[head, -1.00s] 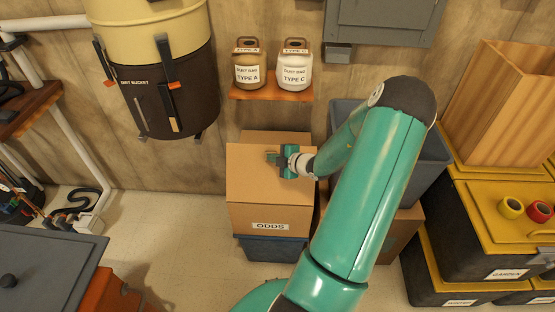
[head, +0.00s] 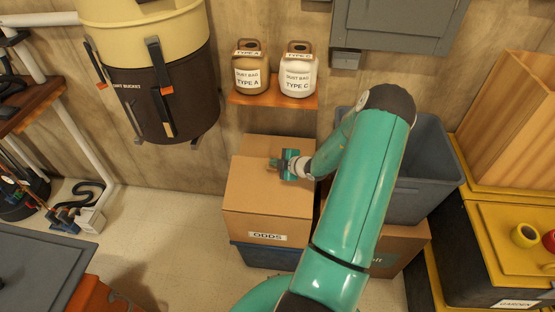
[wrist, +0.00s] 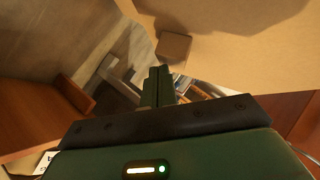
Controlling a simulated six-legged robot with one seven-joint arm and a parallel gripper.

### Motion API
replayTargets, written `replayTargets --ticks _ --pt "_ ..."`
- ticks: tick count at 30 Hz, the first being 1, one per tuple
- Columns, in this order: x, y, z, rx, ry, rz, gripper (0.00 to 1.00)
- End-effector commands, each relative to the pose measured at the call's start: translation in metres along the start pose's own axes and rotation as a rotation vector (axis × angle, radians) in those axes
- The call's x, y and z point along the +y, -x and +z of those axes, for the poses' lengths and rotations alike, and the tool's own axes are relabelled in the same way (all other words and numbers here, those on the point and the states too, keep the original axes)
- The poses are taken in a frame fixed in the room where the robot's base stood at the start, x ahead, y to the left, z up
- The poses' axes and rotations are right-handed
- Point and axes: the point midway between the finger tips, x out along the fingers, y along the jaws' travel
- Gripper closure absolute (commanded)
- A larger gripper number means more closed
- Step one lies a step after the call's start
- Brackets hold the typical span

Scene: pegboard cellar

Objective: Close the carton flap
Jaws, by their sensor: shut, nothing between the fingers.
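The cardboard carton labelled ODDS (head: 265,237) stands upright below the small shelf in the head view. A broad tan panel, which looks like its flap (head: 250,187), covers the front part of the top. A second tan strip (head: 275,146) shows behind it, across a seam. I cannot tell how far the flap is raised. My gripper (head: 273,163) is shut and empty, over the carton's top near the seam. In the wrist view its shut fingers (wrist: 158,86) point up, beside a large tan cardboard surface (wrist: 245,40). Contact with the flap is not clear.
The carton rests on a blue bin (head: 262,256). A grey bin (head: 425,165) and another carton (head: 400,245) are close on its right. A wooden shelf (head: 272,102) with two dust-bag jugs is above. Bare floor (head: 165,235) lies to the left.

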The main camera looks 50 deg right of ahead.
Motion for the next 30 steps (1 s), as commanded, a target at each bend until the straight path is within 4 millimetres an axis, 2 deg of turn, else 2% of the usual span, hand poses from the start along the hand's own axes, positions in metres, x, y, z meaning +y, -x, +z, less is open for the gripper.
replayTargets --ticks 6,13,30 --pt "-0.013 -0.022 0.021 0.001 0.0 -0.001 1.0" --pt "-0.021 -0.035 0.036 0.001 0.0 0.0 1.0" --pt "-0.024 -0.042 0.045 0.0 0.002 -0.001 1.0"
